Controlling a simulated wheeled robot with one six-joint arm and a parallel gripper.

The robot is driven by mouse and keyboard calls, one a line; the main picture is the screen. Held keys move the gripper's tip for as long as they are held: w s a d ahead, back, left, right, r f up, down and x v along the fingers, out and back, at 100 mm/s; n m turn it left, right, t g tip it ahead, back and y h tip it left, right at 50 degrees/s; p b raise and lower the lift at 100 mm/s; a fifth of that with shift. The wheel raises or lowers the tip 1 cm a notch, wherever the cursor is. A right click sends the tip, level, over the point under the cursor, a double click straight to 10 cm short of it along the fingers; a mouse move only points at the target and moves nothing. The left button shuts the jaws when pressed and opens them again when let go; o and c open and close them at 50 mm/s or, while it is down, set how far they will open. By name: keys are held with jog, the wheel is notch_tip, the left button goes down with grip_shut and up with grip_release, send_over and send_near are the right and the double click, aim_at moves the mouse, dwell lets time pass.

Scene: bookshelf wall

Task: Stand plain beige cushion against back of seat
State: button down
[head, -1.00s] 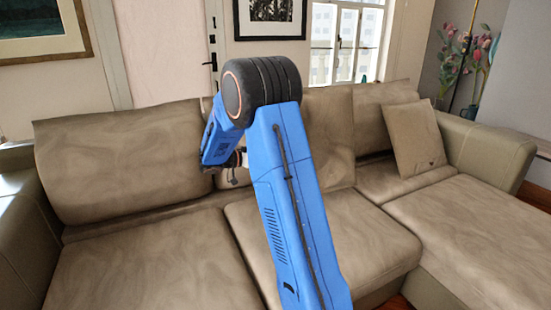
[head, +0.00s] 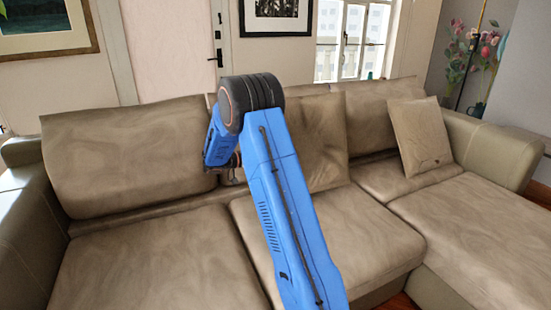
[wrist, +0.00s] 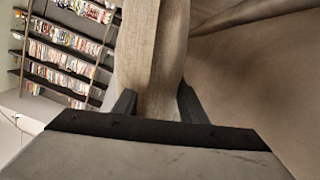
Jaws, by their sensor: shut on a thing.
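The plain beige cushion (head: 325,140) is upright at the middle seat, in front of the sofa's back (head: 312,88). My blue arm covers its middle and left part. In the wrist view the beige cushion (wrist: 150,55) runs up between the two dark fingers. My gripper (wrist: 157,105) is shut on its edge. In the head view my gripper (head: 233,166) is mostly hidden beside the arm, at the cushion's left side. The cushion's lower edge is close to the middle seat (head: 345,235); I cannot tell whether it bears on it.
A smaller beige cushion (head: 420,136) leans in the right corner by the armrest (head: 495,150). A large back cushion (head: 130,158) stands at the left. The left seat (head: 155,265) and the chaise (head: 480,235) are clear. The wrist view shows shelves of books (wrist: 60,60).

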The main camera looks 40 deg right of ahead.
jog(key=shift+w+d+f, duration=0.25)
jog(key=shift+w+f, duration=0.7)
jog(key=shift+w, duration=0.15)
jog(key=shift+w+d+f, duration=0.25)
jog(key=shift+w+f, duration=0.7)
jog(key=shift+w, duration=0.1)
jog(key=c, duration=1)
grip_release()
jog(key=v, duration=1.7)
jog(key=shift+w+a, duration=0.1)
jog(key=shift+a, duration=0.1)
jog(key=shift+r, duration=0.1)
